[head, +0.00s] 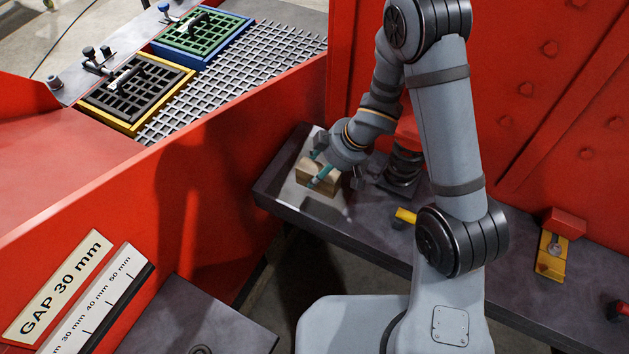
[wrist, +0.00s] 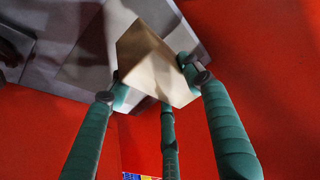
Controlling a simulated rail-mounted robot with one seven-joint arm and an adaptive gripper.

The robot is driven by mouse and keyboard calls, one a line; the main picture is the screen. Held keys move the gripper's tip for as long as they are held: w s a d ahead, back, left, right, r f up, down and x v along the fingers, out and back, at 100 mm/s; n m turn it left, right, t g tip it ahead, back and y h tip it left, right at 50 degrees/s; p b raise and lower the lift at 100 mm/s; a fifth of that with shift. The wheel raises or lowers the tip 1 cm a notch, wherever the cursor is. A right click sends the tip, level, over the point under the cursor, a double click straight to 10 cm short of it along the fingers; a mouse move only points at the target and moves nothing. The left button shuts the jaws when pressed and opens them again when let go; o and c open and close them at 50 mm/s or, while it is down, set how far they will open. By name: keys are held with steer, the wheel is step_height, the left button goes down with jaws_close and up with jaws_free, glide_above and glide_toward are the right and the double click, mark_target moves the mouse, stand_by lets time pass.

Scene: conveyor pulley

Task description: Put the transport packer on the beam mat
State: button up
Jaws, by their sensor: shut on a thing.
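The transport packer, a tan wooden block (head: 320,172), is held between the teal fingers of my gripper (head: 316,170). In the wrist view the block (wrist: 150,65) sits tilted in the picture between three teal fingers (wrist: 155,88), which close on its sides. The pale beam mat (head: 300,194) lies on the left end of the dark beam, behind and below the block. A pale grey sheet, apparently the mat, shows behind the block in the wrist view (wrist: 95,55). I cannot tell whether the block touches the mat; its underside is hidden.
The dark beam (head: 382,225) runs right along a red wall (head: 540,110). A dark ribbed post (head: 404,168) stands close right of my gripper. A yellow piece (head: 406,215) and a yellow bracket (head: 551,250) lie farther right. A red side panel (head: 215,190) borders the left.

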mark_target(320, 183)
steer(key=shift+f+b, duration=0.85)
steer(key=shift+f, duration=1.9)
steer(key=shift+f, duration=0.25)
steer(key=o, duration=1.3)
steer(key=shift+c, duration=0.2)
